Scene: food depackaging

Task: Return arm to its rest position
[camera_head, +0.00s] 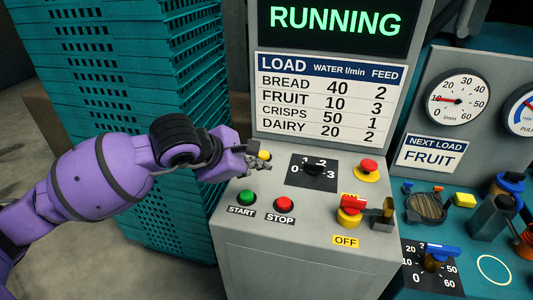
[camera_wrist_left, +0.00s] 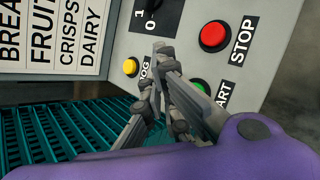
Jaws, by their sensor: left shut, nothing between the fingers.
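My left arm comes in purple from the left in the head view. Its gripper (camera_head: 258,164) is shut and empty over the left side of the grey control panel, by the yellow button (camera_head: 264,155). In the left wrist view the closed fingers (camera_wrist_left: 160,60) point at the panel near the yellow button (camera_wrist_left: 131,67), labelled JOG in part. The green START button (camera_head: 246,197) lies just below the gripper, with the red STOP button (camera_head: 280,204) beside it. Whether the fingertips touch the panel cannot be told. My right gripper is not in view.
Stacked teal crates (camera_head: 120,110) stand left of the console, behind my arm. The panel carries a dial (camera_head: 313,170), a red emergency knob (camera_head: 367,168) and a red switch (camera_head: 352,205). The display (camera_head: 335,22) reads RUNNING. Gauges and valves (camera_head: 440,255) stand at right.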

